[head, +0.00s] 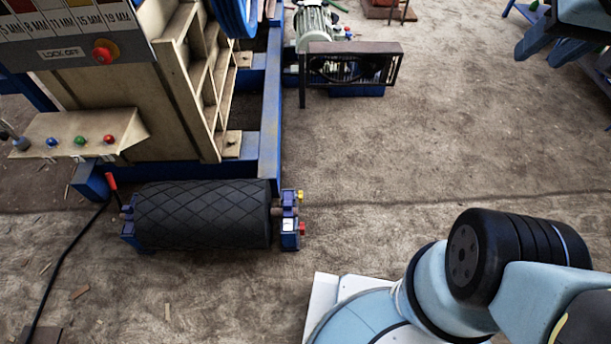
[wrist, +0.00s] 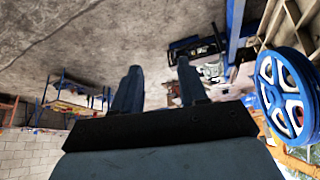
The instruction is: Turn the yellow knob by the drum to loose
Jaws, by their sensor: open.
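The drum (head: 203,214) is a black ribbed roller lying low at the front of the blue frame in the head view. The small yellow knob (head: 300,195) sits on top of the blue bracket at the drum's right end. A red knob (head: 302,229) is below it on the same bracket, beside a small white label. My gripper (head: 530,40) shows at the upper right of the head view, far from the yellow knob. In the wrist view my gripper (wrist: 158,82) has its two fingers spread apart with nothing between them. The knob does not show in the wrist view.
A panel with a red lock-off button (head: 103,52) and a shelf with coloured buttons (head: 80,141) stand above the drum. A red-handled lever (head: 111,182) is at the drum's left end. A motor (head: 315,28) and guard (head: 352,64) stand behind. The floor right of the bracket is open.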

